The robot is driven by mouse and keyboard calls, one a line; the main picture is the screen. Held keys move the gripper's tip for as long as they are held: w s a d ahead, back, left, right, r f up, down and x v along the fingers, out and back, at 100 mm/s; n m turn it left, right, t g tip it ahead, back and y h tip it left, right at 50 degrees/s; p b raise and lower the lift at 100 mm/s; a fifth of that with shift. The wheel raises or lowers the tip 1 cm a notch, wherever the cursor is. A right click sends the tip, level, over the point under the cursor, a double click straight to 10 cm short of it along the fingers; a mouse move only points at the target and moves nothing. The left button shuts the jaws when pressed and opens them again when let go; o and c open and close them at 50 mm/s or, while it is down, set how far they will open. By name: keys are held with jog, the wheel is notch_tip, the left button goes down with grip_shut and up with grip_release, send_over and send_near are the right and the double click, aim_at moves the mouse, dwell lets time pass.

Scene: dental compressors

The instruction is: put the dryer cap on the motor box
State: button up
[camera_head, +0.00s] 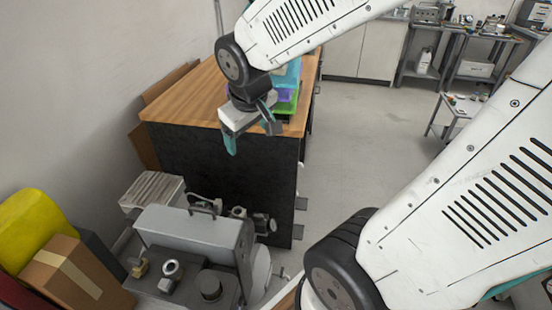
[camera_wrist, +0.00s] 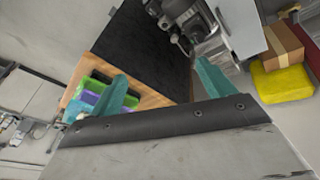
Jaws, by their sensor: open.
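My gripper (camera_head: 252,137) hangs over the front end of the wooden-topped bench, high above the floor. In the wrist view its two teal fingers are spread wide with nothing between them, so my gripper (camera_wrist: 164,80) is open and empty. A grey compressor unit (camera_head: 196,228) with a carrying handle stands low at the front left, below my gripper; part of it shows in the wrist view (camera_wrist: 190,22). A short black round cap-like part (camera_head: 211,285) sits on its dark front section. I cannot tell for sure which part is the dryer cap or the motor box.
The bench (camera_head: 190,88) has a wooden top and black side; coloured bins (camera_head: 287,90) stand on it behind my gripper. A cardboard box (camera_head: 76,277) and a yellow object (camera_head: 38,232) lie at the left wall. The floor (camera_head: 365,125) right of the bench is open.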

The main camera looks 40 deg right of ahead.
jog(key=s+a+r+g+y, duration=0.1)
jog(key=s+a+r, duration=0.1)
jog(key=s, duration=0.5)
jog(key=s+a+r+m+g+y, duration=0.1)
jog(key=s+a+r, duration=0.1)
jog(key=s, duration=0.6)
jog(key=shift+a+r+g, duration=0.3)
jog(key=shift+a, duration=0.6)
